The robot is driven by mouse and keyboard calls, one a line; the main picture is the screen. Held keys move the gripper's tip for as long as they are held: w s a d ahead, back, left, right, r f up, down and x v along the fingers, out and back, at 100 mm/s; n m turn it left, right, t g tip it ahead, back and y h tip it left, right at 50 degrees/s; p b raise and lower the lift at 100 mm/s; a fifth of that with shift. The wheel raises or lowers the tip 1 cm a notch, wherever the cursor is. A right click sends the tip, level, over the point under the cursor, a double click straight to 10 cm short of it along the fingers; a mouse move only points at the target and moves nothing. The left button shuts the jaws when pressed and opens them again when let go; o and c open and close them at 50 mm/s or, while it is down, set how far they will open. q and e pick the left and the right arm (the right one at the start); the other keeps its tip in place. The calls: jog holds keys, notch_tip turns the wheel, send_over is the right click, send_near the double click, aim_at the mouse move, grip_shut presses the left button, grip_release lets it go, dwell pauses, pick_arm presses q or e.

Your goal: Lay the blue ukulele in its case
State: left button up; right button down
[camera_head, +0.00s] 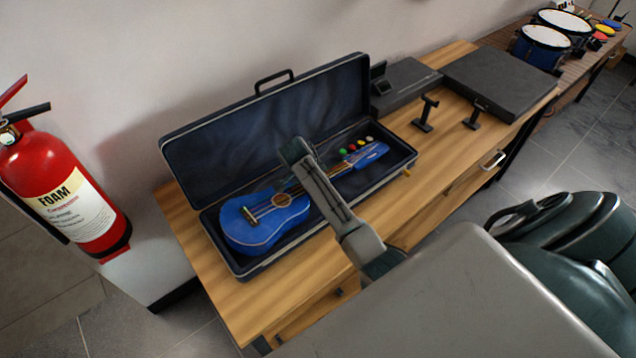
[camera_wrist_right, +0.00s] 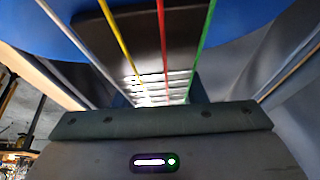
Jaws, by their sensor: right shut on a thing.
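The blue ukulele (camera_head: 262,225) is face up within the outline of its open case (camera_head: 222,262). Its round body is at the left end and its blue headstock (camera_head: 365,155) with coloured pegs is at the right end. I cannot tell whether it rests on the case floor or hangs slightly above. My right gripper (camera_head: 300,182) is shut on the ukulele around its neck, partly hidden by my arm. In the right wrist view, coloured strings run close over the ukulele's dark fretboard (camera_wrist_right: 150,45). My left gripper is not in view.
The case lid (camera_head: 230,130) stands open against the wall side of the wooden table (camera_head: 290,320). A dark flat box (camera_head: 500,80), a grey case (camera_head: 405,85) and small black stands (camera_head: 425,115) are at right. A red fire extinguisher (camera_head: 60,180) hangs at left.

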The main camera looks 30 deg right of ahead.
jog(key=shift+d+p, duration=0.15)
jog(key=shift+p, duration=0.25)
dwell(0.5)
jog(key=shift+f, duration=0.2)
dwell(0.6)
jog(key=c, duration=0.8)
grip_release()
jog(key=b+v, duration=0.2)
jog(key=v, duration=0.8)
jog(key=shift+a+r, duration=0.25)
jog(key=shift+r, duration=0.05)
